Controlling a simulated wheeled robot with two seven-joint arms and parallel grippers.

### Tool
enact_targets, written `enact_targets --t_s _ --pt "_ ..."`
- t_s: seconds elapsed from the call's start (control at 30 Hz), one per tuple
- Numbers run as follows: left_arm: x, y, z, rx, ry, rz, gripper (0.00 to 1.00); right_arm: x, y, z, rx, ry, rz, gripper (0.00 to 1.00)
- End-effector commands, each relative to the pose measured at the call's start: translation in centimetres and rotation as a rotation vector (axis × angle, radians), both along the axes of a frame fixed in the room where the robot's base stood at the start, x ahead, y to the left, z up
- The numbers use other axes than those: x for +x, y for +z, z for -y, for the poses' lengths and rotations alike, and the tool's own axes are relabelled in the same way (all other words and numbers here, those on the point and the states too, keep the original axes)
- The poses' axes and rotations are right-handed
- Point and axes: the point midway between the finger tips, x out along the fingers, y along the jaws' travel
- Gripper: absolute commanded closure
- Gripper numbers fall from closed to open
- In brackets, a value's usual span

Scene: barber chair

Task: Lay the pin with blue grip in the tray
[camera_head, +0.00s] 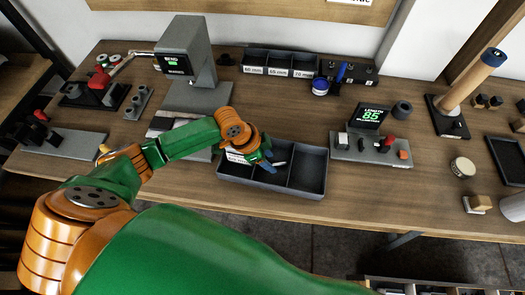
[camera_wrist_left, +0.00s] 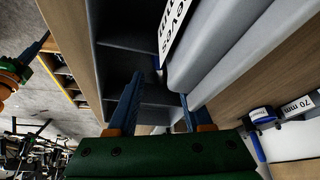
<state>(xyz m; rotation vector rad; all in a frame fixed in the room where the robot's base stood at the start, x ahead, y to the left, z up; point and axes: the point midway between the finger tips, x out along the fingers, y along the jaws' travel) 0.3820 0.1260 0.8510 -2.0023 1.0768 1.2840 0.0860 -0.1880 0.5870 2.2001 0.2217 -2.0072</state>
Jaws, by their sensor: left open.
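A slim blue handle, which looks like the blue grip of the pin (camera_head: 341,73), stands up at the back by a dark holder. A blue handle beside the blue jar also shows in the left wrist view (camera_wrist_left: 258,147). The dark divided tray (camera_head: 308,172) sits near the bench's front edge. My left gripper (camera_head: 267,164) is over the tray's left part, fingers pointing down. In the left wrist view its two blue fingers (camera_wrist_left: 156,108) are apart, with nothing visible between them. A small white piece by the fingers is unclear.
A small blue jar (camera_head: 320,86) stands before the back bins (camera_head: 279,64). A grey press (camera_head: 188,60) stands behind the tray to the left. A length gauge reading 85 (camera_head: 371,116) stands right of the tray. Bare bench lies between bins and tray.

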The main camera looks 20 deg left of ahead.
Motion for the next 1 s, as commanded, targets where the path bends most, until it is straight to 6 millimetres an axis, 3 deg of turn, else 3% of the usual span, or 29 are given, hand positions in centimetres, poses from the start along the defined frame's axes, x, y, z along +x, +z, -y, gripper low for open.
enact_targets --t_s 0.3,0.5,1.0 --pt "-1.6 6.4 -2.4 0.001 0.0 0.002 0.5 0.0 0.6 0.0 0.0 0.0 0.0 1.0" --pt "-2.3 9.2 -3.4 0.0 0.0 0.001 0.5 0.0 0.6 0.0 0.0 0.0 -0.001 1.0" --pt "-2.5 9.8 -3.6 0.0 0.0 -0.001 0.5 0.0 0.6 0.0 -0.001 0.0 -0.001 1.0"
